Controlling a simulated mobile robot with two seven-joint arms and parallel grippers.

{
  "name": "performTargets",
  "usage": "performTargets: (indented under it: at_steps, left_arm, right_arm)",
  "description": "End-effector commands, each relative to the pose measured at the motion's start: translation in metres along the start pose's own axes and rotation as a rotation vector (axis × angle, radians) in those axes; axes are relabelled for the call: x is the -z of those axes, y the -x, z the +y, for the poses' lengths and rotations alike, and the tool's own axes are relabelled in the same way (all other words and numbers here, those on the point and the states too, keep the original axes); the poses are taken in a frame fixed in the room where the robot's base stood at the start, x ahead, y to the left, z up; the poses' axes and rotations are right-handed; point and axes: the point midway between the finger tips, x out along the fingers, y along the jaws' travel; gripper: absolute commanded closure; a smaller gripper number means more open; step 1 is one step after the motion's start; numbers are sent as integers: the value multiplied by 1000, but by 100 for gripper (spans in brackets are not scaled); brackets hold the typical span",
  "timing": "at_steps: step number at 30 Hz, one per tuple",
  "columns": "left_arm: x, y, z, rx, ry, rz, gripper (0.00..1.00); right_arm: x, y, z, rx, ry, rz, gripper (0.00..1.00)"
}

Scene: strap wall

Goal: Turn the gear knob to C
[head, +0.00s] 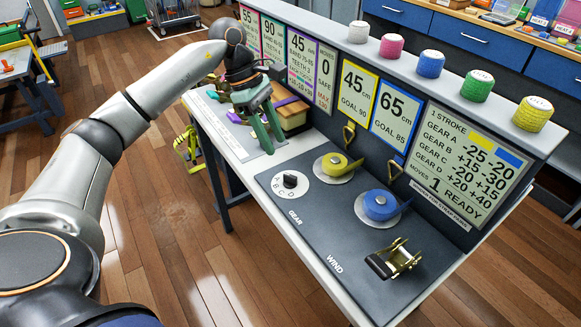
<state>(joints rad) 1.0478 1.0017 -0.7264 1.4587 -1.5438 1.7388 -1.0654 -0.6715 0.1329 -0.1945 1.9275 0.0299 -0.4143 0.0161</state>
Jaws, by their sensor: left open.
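The gear knob (290,181) is a small black knob on a round white dial (301,193) marked with letters A to D, set in the dark panel near the front left. The letters are small, and which one the knob points at I cannot tell. My left gripper (268,146) has green fingers pointing down. It is open and apart from the knob, farther back and left over the light bench top. My right gripper is not in view.
A yellow strap reel (334,163), a blue strap reel (381,205) and a ratchet (396,262) sit on the panel. Several coloured strap rolls line the shelf above. A wooden block (292,115) lies beside my gripper.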

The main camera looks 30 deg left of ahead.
Motion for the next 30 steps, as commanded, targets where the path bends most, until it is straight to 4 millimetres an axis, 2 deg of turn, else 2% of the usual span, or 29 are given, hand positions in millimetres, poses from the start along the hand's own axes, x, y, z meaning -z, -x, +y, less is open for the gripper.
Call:
performTargets:
  at_steps: [1,6,12,18,26,30]
  left_arm:
    - [-1,-13,-1,6,-1,-1,56]
    - [-1,-48,-2,6,-1,-2,56]
    - [-2,-80,-1,3,-1,-3,56]
    - [-2,-94,0,1,-2,-4,56]
    - [-2,-95,0,0,-2,-4,56]
    - [-2,-94,0,0,-2,-4,70]
  right_arm:
    - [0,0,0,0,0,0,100]
    - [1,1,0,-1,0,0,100]
    - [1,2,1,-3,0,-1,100]
    - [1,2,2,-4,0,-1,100]
    - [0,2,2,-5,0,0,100]
    - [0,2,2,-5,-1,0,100]
